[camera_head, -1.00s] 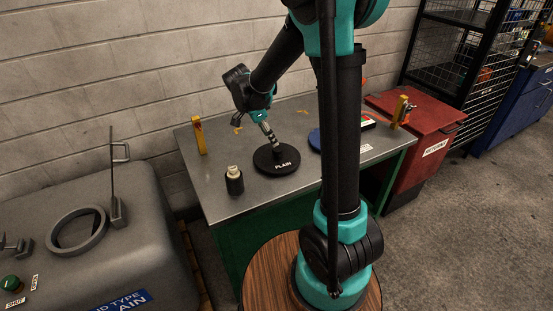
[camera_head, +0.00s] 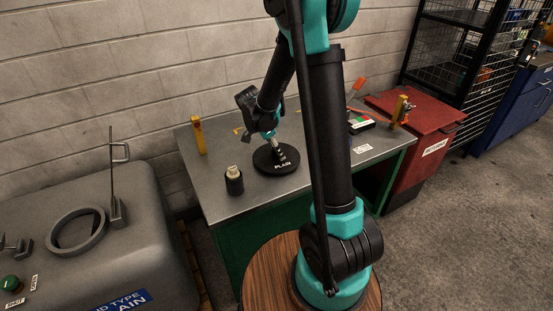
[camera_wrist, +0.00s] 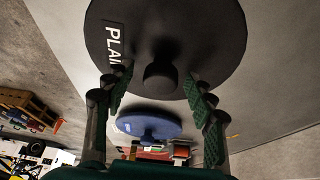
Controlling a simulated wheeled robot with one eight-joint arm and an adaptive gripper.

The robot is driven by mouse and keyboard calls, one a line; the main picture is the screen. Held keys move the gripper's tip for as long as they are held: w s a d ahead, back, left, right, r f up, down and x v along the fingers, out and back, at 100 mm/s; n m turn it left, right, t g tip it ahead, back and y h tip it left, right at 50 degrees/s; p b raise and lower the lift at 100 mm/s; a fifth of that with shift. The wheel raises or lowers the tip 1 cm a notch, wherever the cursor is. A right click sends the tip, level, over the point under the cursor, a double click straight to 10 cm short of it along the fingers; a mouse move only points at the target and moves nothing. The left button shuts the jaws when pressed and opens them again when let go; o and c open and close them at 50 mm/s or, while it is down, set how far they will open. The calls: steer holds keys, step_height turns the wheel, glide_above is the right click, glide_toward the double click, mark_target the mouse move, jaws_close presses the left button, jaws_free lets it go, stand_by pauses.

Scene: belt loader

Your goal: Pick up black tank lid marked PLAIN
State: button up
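The black round tank lid marked PLAIN (camera_head: 289,166) lies flat on the grey-topped bench. It fills the upper part of the wrist view (camera_wrist: 215,40), with its white PLAIN label at the left and a black knob (camera_wrist: 160,82) at its middle. My gripper (camera_head: 278,153) is directly over the lid, pointing down. In the wrist view the two green-padded fingers of my gripper (camera_wrist: 152,88) are spread wide, one on each side of the knob, with gaps visible; I see no contact.
A blue disc (camera_wrist: 150,124) lies near the lid; my arm hides it in the head view. A dark jar with a pale top (camera_head: 234,181) stands left of the lid. Yellow posts (camera_head: 199,136) edge the bench (camera_head: 215,205). A red box (camera_head: 420,125) stands at the right.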

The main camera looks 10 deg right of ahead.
jaws_close()
steer(key=shift+r, duration=0.15)
stand_by(0.4)
